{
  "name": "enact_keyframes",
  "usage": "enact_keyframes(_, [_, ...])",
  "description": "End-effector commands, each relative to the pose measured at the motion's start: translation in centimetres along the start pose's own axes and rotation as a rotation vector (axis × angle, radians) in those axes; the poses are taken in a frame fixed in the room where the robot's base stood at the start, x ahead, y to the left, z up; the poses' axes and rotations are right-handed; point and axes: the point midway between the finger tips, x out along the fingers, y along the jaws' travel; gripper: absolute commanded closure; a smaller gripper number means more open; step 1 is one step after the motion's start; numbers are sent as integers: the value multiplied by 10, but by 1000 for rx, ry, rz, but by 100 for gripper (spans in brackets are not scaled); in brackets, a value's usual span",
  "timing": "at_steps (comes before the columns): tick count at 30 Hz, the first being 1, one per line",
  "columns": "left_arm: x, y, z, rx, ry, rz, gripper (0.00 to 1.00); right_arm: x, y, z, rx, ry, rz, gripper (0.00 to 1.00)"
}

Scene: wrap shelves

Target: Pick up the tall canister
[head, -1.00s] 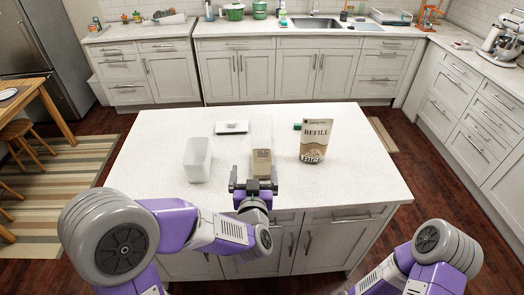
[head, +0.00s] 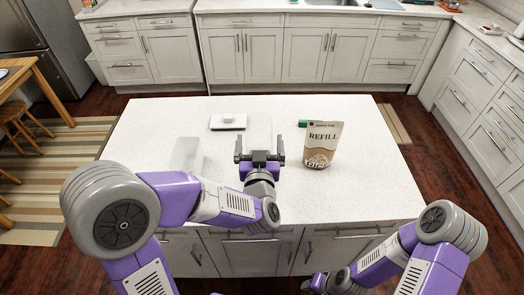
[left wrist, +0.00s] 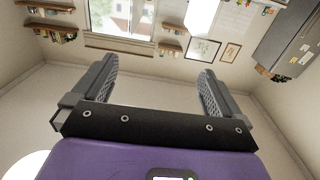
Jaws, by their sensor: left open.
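On the island (head: 370,190), a translucent white bin (head: 187,154) stands left of my left gripper and a REFILL bag (head: 321,146) stands right. A flat white scale-like item (head: 228,122) and a small green item (head: 303,123) lie farther back. The island's right side is clear.

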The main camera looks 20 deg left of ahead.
Motion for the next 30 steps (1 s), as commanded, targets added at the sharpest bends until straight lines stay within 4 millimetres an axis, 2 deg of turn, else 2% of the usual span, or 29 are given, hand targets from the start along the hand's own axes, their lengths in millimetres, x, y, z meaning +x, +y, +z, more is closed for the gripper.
enact_keyframes(1, [0, 0, 9, -1, 1, 1, 0, 8, 4, 0, 1, -2, 0, 57])
enact_keyframes(8, [0, 0, 32, -1, 1, 1, 0, 30, 12, -1, 1, -1, 1, 57])
enact_keyframes(18, [0, 0, 78, -1, 1, 1, 0, 73, 28, -3, 1, -1, 0, 57])
enact_keyframes(24, [2, 0, 86, -1, 1, 0, 0, 81, 31, -3, 1, -1, 0, 57])
enact_keyframes(30, [21, 0, 86, -1, 1, 0, 0, 82, 31, -3, 0, -1, 0, 57])
